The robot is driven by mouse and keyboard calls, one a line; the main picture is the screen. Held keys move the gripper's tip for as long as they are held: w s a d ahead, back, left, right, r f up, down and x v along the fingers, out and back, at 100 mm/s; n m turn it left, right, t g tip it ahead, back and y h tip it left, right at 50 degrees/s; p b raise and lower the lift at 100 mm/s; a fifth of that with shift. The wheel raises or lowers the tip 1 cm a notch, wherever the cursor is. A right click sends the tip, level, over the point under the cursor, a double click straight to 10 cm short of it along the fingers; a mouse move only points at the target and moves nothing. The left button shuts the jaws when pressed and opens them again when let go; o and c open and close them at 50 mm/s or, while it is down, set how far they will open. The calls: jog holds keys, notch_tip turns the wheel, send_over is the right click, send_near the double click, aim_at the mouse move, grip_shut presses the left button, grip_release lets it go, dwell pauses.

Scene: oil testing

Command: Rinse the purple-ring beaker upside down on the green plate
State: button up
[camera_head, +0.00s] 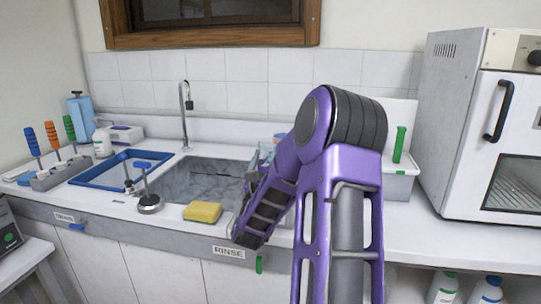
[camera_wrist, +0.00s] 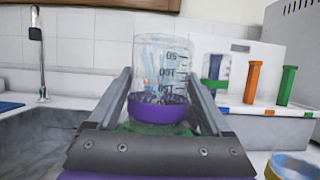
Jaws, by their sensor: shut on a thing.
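The purple-ring beaker (camera_wrist: 160,72) is clear glass with a wide purple band near its lower end in the wrist view. Its scale figures read upside down, so it is inverted. My gripper (camera_wrist: 158,88) is shut on it, one finger on each side. Part of the green plate (camera_wrist: 150,129) shows just below the beaker, behind my gripper's front edge. I cannot tell whether the beaker touches it. In the head view my purple arm hides the beaker, the plate and the fingertips.
The sink (camera_head: 200,178) with its tap (camera_head: 184,115) lies to the left of my arm. A yellow sponge (camera_head: 202,212) lies on the front edge, near the RINSE label (camera_head: 229,251). A blue-rimmed container (camera_wrist: 292,166) stands close at lower right. A white oven (camera_head: 500,130) stands far right.

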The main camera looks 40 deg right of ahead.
aim_at(270, 142)
jog(key=shift+r, duration=0.1)
jog(key=shift+r+p, duration=1.05)
jog(key=shift+r, duration=2.1)
